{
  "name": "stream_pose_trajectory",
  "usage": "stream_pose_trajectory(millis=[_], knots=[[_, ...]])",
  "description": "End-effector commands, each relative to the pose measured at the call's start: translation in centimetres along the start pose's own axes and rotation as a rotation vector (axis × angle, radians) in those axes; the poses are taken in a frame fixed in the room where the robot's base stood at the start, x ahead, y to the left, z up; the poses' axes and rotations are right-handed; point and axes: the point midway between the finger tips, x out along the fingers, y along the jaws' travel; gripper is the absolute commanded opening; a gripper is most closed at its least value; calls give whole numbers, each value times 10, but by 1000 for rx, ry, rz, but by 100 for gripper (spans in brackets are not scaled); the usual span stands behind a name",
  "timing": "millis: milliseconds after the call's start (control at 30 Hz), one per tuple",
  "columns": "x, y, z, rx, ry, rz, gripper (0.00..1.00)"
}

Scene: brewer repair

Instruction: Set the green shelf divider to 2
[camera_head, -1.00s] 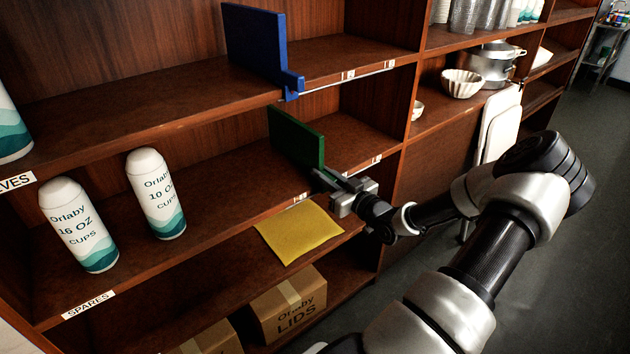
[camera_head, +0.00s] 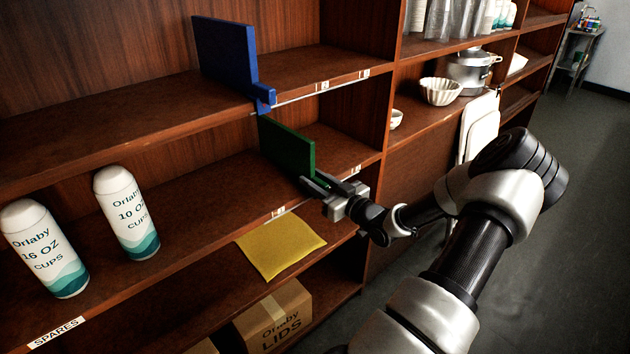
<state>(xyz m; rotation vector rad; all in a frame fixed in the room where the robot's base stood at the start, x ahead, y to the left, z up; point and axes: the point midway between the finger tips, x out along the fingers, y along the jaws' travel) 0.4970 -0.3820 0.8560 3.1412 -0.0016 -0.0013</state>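The green shelf divider (camera_head: 287,147) is an upright panel on the middle shelf (camera_head: 215,188), under the blue divider. My gripper (camera_head: 316,183) is at the front lower edge of the green divider, by the shelf's front edge. Its fingers overlap the divider's front end, and whether they are closed on it is too small to tell. Small white number labels sit on the shelf edge, one left of the gripper (camera_head: 278,212) and one to its right (camera_head: 353,171). Their digits are too small to read.
A blue divider (camera_head: 226,55) stands on the shelf above. Two cup sleeves, 16 OZ (camera_head: 44,250) and 10 OZ (camera_head: 127,213), stand on the middle shelf at left. A yellow cloth (camera_head: 281,246) and a LIDS box (camera_head: 273,315) are below. The shelf between sleeves and divider is clear.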

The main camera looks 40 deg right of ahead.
Motion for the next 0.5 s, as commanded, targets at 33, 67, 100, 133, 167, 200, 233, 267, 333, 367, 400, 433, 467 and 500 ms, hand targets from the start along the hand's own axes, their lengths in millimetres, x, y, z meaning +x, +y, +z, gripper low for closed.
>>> stream_pose_trajectory(millis=[33, 67, 100, 133, 167, 200, 233, 267, 333, 367, 400, 433, 467, 500], knots=[[0, 0, 0, 0, 0, 0, 33], [0, 0, 0, 0, 0, 0, 33], [-1, 0, 0, 0, 0, 0, 33], [-2, 0, 0, 0, 0, 0, 33], [-4, 0, 0, 0, 0, 0, 33], [-8, 0, -1, 0, 0, 1, 33], [-12, 0, -1, 0, 0, 1, 33], [-16, 0, -1, 0, -1, 1, 33], [-30, 1, -2, 0, -1, 2, 33], [-37, 1, -1, 0, -2, 3, 33], [-46, 1, -2, -1, -2, 2, 33], [-54, 1, -2, -1, -2, 3, 33], [-61, 1, -2, 0, -2, 4, 33], [-71, 1, -2, 0, -2, 2, 33]])
